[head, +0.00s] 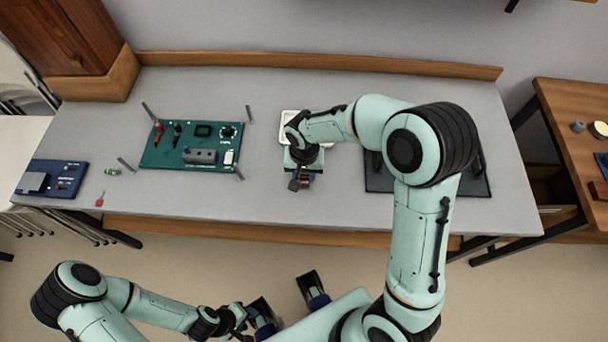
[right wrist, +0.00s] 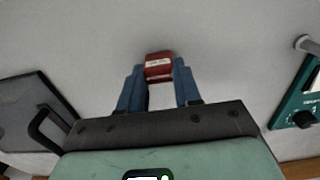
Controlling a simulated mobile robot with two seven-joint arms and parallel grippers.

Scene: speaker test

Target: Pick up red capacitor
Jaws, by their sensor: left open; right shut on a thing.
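My right gripper (head: 300,184) is over the grey bench, and its fingers point down toward the bench's front part. It is shut on a small red block with white lettering, which looks like the red capacitor (right wrist: 158,67); it sits between the blue fingertips in the right wrist view. In the head view the capacitor (head: 306,182) is small and partly hidden by the gripper. I cannot tell whether it still touches the bench. My left gripper (head: 285,298) is low in front of the bench, open and empty.
A green circuit board (head: 218,140) with parts and metal posts lies left of my right gripper. A white tray (head: 290,114) and dark handled tray (head: 380,183) are nearby.

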